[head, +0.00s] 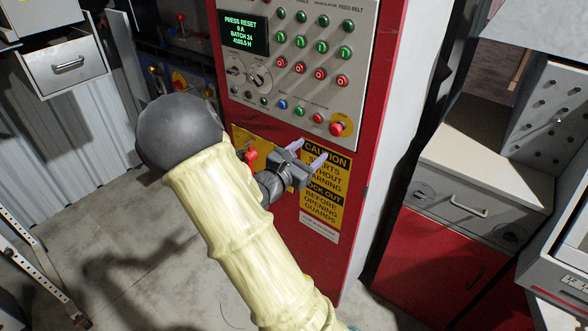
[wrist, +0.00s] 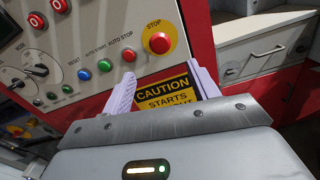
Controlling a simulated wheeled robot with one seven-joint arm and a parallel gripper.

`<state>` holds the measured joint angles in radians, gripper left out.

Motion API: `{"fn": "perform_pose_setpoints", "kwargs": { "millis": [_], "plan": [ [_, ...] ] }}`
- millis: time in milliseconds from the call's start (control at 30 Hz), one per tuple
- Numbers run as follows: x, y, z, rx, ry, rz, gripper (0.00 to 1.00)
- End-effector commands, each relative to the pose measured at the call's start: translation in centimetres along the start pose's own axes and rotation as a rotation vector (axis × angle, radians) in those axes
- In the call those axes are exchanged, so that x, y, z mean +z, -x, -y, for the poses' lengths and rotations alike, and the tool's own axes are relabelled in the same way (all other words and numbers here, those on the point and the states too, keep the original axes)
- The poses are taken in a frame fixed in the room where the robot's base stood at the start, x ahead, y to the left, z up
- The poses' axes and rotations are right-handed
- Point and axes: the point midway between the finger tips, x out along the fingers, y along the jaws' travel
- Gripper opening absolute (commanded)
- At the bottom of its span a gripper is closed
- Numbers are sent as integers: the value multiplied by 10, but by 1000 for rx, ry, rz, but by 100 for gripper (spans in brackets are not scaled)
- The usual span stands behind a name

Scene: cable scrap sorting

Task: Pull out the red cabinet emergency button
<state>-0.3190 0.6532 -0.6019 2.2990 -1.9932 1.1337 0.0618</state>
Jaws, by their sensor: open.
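The red emergency button (head: 339,127) is a round mushroom head on a yellow disc, at the lower right of the grey control panel. In the wrist view the red button (wrist: 159,42), marked STOP, shows just beyond and between the fingertips. My gripper (head: 310,150) is open and empty, its pale lilac fingers pointing toward the panel just below the button. In the wrist view my gripper (wrist: 161,74) has its fingers apart, with no contact on the button visible.
The panel (head: 300,105) carries rows of green and red buttons, a green-lit display (head: 245,33) and dials. A yellow caution label (head: 322,190) is below on the red cabinet (head: 345,235). A drawer unit (head: 470,190) stands to the right.

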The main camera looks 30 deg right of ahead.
Motion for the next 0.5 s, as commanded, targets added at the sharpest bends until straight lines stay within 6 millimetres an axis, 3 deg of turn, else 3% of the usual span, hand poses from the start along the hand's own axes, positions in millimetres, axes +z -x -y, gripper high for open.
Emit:
{"fn": "perform_pose_setpoints", "kwargs": {
  "millis": [233, 500],
  "plan": [
    [-2, 46, -1, 4, -1, -1, 60],
    [0, 60, 0, -1, 1, 1, 60]
  ]
}}
